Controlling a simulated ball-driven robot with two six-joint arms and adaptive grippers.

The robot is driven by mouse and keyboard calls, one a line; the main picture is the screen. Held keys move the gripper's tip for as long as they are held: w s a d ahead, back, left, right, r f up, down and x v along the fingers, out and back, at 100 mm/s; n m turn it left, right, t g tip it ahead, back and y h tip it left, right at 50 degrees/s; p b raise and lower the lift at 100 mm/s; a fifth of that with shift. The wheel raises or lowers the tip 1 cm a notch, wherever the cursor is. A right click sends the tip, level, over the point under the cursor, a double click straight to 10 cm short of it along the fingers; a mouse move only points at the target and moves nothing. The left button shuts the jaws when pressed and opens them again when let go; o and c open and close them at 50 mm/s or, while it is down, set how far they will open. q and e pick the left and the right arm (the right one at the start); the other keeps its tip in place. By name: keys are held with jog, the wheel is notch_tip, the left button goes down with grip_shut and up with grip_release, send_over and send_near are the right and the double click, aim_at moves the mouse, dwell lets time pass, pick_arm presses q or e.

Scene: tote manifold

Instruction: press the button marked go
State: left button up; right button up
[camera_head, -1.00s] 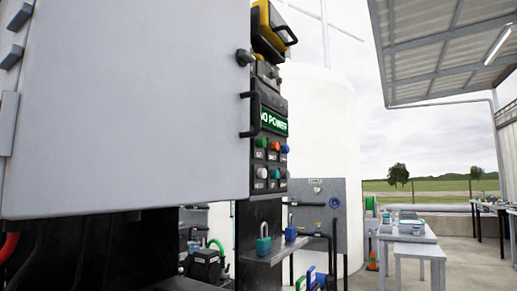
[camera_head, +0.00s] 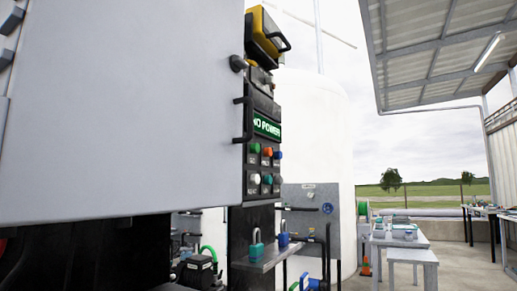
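A dark control panel (camera_head: 264,106) stands just right of a large grey door-like panel, seen at a steep angle. Its lit green display (camera_head: 267,127) reads "NO POWER", its first letter partly cut off. Below are two rows of small buttons. The green button (camera_head: 255,149) is at the upper left; its label is too small to read now but looked like "GO" earlier. An orange-red button (camera_head: 267,151) and a blue button (camera_head: 277,154) are beside it. A white button (camera_head: 255,179) is below it. Neither of my grippers is in view.
The large grey panel (camera_head: 120,110) fills the left side, with a black handle (camera_head: 241,119) at its right edge. A yellow-and-black device (camera_head: 262,35) is above the controls. Padlocks (camera_head: 257,244) stand on a shelf below. Tables (camera_head: 400,242) and open floor lie right.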

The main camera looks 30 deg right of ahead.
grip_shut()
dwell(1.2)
